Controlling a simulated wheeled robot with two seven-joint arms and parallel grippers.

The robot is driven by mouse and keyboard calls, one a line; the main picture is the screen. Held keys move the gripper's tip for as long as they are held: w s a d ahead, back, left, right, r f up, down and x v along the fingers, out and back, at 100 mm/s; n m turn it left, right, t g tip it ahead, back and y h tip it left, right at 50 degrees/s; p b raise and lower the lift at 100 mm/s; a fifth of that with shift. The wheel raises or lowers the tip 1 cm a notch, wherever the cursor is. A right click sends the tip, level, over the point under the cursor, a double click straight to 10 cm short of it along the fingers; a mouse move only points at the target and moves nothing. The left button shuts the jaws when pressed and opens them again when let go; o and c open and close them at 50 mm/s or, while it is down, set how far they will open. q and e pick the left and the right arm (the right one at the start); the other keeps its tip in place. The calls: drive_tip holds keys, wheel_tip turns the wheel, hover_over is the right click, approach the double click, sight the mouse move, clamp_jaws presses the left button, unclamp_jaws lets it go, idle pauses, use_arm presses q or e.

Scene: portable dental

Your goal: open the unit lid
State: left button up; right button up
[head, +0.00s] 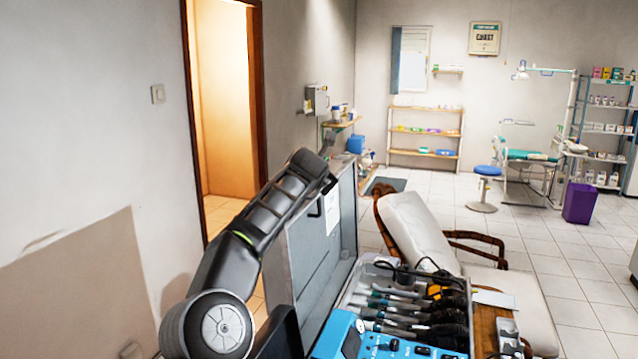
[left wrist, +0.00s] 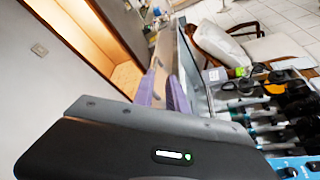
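The portable dental unit has a blue control panel (head: 385,344) and a row of dark handpieces. Its grey lid (head: 308,252) stands up, open, along the unit's left side; its edge also shows in the left wrist view (left wrist: 187,62). In the head view the fingertips are hidden. My right gripper is out of view.
A cushioned wicker chair (head: 420,228) stands just behind the unit. A wall and an open doorway (head: 222,110) lie to the left. Shelves (head: 425,130), a blue stool (head: 487,172) and a purple bin (head: 579,203) are farther back. The tiled floor between is clear.

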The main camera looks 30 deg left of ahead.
sight(317, 194)
use_arm(q)
drive_tip(key=shift+b+v, duration=0.55)
drive_tip(key=shift+v, duration=1.15)
